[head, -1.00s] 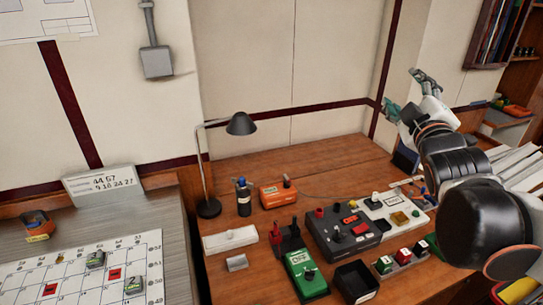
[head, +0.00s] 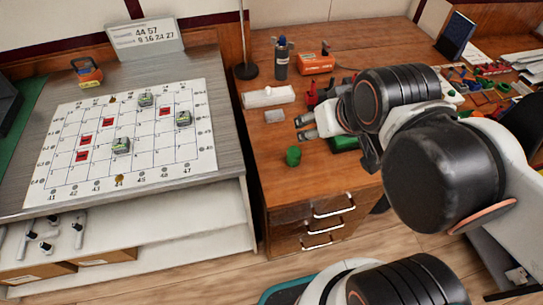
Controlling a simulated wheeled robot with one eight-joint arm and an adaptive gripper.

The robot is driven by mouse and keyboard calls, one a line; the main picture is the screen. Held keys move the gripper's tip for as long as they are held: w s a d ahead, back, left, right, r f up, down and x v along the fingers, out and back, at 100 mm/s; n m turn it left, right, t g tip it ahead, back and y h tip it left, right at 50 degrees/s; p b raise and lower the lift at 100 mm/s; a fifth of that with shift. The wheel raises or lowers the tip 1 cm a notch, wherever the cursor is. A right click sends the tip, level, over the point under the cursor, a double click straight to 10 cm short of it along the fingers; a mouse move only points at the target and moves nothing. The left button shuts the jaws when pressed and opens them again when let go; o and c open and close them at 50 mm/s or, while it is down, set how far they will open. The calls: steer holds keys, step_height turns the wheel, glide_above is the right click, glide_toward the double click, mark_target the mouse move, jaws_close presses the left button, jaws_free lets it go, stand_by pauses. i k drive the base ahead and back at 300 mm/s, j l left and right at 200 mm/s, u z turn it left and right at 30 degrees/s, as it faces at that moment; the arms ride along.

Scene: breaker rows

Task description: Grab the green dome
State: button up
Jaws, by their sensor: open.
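A small round green piece (head: 293,157), which looks like the green dome, sits on the wooden desk near its front left edge. My gripper (head: 302,127) is open and empty, its two fingers pointing left. In the picture it is just above and slightly right of the green piece, apart from it. My arm comes in from the right and hides much of the desk behind it.
A green box (head: 345,144) shows partly under my arm. A white block (head: 268,97), a dark bottle (head: 281,60) and an orange box (head: 316,64) stand farther back. A gridded board (head: 135,140) lies on the grey table at left.

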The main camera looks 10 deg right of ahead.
mark_target(294, 154)
steer(key=k+l, duration=0.5)
steer(key=l, duration=0.15)
steer(key=k+l, duration=0.55)
steer(key=l+u, duration=0.05)
steer(key=l, duration=0.05)
